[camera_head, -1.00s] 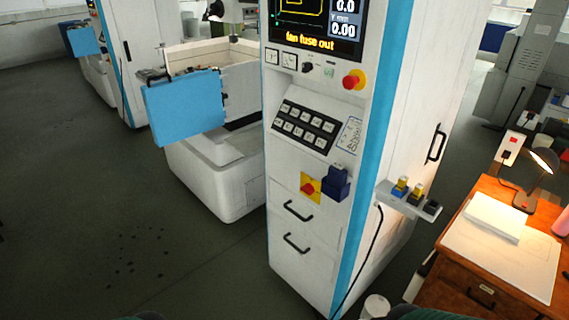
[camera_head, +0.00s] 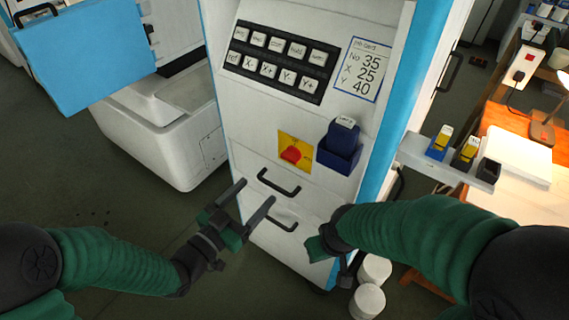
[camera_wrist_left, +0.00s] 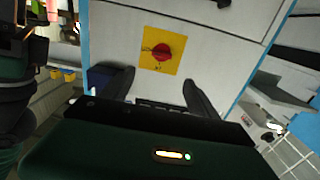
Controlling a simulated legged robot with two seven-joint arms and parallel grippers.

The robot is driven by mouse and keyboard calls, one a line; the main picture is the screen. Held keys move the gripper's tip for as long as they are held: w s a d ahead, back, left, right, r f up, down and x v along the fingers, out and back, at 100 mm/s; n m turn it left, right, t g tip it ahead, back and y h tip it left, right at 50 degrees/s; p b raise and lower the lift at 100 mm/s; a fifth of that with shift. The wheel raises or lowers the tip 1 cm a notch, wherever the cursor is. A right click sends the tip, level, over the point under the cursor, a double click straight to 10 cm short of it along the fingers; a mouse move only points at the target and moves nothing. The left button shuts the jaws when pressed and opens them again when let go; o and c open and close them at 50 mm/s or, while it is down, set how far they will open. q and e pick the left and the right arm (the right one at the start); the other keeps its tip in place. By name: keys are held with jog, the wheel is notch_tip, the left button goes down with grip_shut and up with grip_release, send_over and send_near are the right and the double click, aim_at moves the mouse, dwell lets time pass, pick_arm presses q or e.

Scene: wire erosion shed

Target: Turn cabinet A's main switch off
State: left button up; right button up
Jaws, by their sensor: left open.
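The main switch (camera_head: 292,155) is a red rotary knob on a yellow square plate, on the front of the white cabinet (camera_head: 225,115). No letter A is readable on this cabinet. The switch also shows in the left wrist view (camera_wrist_left: 162,51), ahead of the fingers. My left gripper (camera_head: 254,192) is open and empty, below and left of the switch and apart from it. Its two fingers (camera_wrist_left: 160,92) show spread in the wrist view. My right gripper (camera_head: 322,252) is low, right of the drawers; its fingers are not clear.
A dark blue holder (camera_head: 340,148) sits just right of the switch. Two black drawer handles (camera_head: 278,182) project below it. A shelf (camera_head: 445,160) with small blocks sticks out at the right. White tubs (camera_head: 370,290) stand on the floor. A blue panel (camera_head: 85,50) juts out at upper left.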

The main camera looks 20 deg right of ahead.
aim_at(287, 159)
pick_arm(q)
jog(key=x, duration=0.7)
jog(key=b+x, duration=0.1)
jog(key=x, duration=0.6)
jog(key=shift+w+f, duration=0.25)
jog(key=shift+d, duration=0.15)
jog(key=c, duration=1.4)
jog(key=shift+o, duration=0.2)
